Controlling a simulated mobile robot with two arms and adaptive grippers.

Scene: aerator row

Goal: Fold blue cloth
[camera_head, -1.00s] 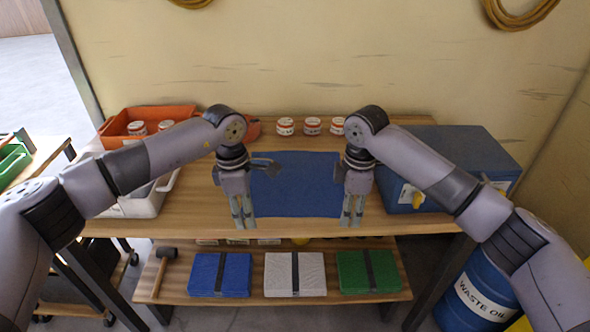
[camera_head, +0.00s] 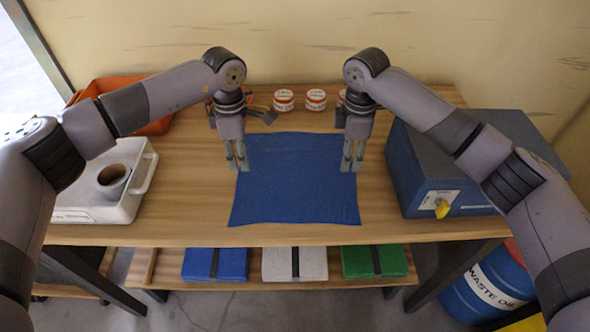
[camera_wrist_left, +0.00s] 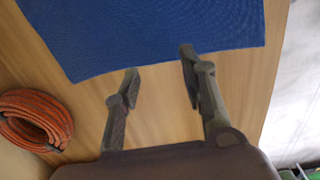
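The blue cloth (camera_head: 295,195) lies flat and spread out on the wooden table. My left gripper (camera_head: 238,168) points down by the cloth's left edge, toward its far half. In the left wrist view the left gripper (camera_wrist_left: 160,65) has its fingers apart with nothing between them, and the cloth (camera_wrist_left: 150,25) reaches close to the fingertips. My right gripper (camera_head: 351,168) points down by the cloth's right edge at a similar depth. A narrow gap shows between its fingers, and I see nothing held. Whether the fingertips touch the cloth is unclear.
A blue box (camera_head: 460,170) with a yellow knob stands right of the cloth. Several labelled jars (camera_head: 284,100) line the back. An orange coil (camera_wrist_left: 35,118) lies near the left gripper.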

